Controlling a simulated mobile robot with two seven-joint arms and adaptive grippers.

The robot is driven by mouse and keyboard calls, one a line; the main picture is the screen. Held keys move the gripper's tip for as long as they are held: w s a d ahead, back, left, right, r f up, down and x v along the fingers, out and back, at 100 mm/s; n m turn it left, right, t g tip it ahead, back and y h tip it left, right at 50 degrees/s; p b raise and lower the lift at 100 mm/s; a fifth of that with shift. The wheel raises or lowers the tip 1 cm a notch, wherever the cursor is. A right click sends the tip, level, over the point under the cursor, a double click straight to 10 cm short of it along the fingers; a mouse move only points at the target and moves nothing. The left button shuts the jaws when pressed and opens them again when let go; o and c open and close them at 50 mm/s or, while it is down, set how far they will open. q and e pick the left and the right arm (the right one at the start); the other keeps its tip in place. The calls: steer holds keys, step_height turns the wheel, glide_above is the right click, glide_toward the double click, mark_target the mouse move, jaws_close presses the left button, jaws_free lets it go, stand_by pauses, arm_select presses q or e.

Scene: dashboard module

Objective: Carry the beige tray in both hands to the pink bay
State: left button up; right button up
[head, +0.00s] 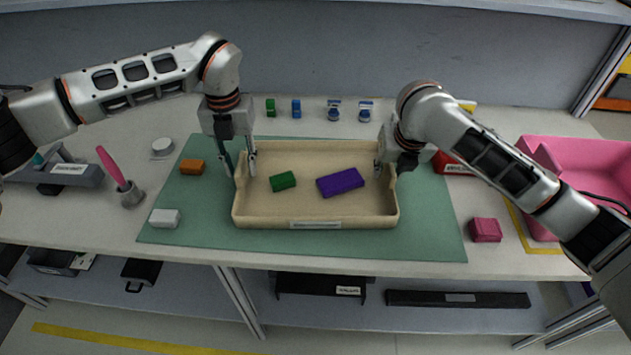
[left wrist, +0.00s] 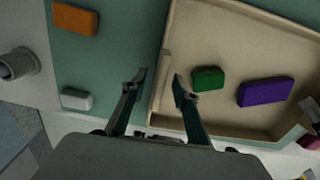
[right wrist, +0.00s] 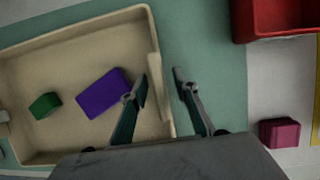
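The beige tray (head: 315,211) sits on the green mat, with a green block (head: 283,181) and a purple block (head: 340,183) in it. My left gripper (head: 240,172) is at the tray's left wall. In the left wrist view its open fingers (left wrist: 158,82) stand either side of that wall. My right gripper (head: 388,168) is at the tray's right wall. In the right wrist view its open fingers (right wrist: 164,80) straddle that wall, one inside and one outside. The pink bay (head: 570,165) stands at the right of the table. Whether any finger touches the tray is unclear.
The green mat (head: 430,225) has an orange block (head: 192,167) and a white block (head: 164,218) left of the tray. A red bin (head: 452,163) stands behind my right arm. A dark pink block (head: 485,230) lies between mat and bay. Small items line the back.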

arm_select(q)
jaws_close()
arm_select(e)
jaws_close()
arm_select(q)
steer(key=shift+r, duration=0.1)
arm_select(e)
steer(key=shift+r, duration=0.1)
